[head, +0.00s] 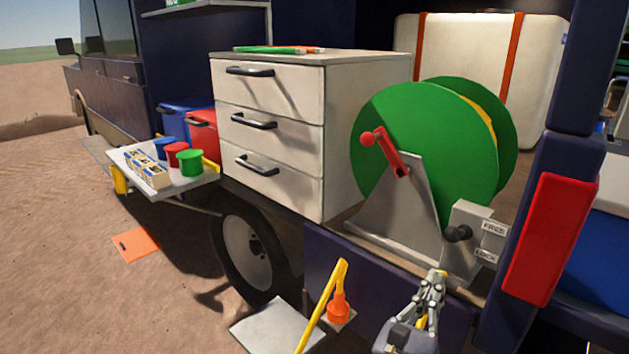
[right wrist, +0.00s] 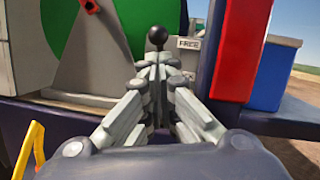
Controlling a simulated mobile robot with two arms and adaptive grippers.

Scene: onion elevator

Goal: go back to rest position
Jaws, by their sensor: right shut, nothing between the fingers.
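My right gripper (head: 436,284) is at the lower right of the head view, in front of the vehicle's side, below the reel's lever box. Its fingers are shut with nothing between them. In the right wrist view the shut fingertips (right wrist: 158,66) point toward the black lever knob (right wrist: 157,37), which shows just beyond and above them. In the head view the knob (head: 458,233) sits on the grey lever box (head: 462,258) with FREE and LOCK labels, apart from the gripper. My left gripper is not in view.
A green reel (head: 420,140) with a red crank (head: 385,150) stands on the vehicle bed beside a white drawer cabinet (head: 270,130). A yellow bar (head: 322,305) and orange piece (head: 339,308) are left of the gripper. A side shelf (head: 200,186) holds small pots.

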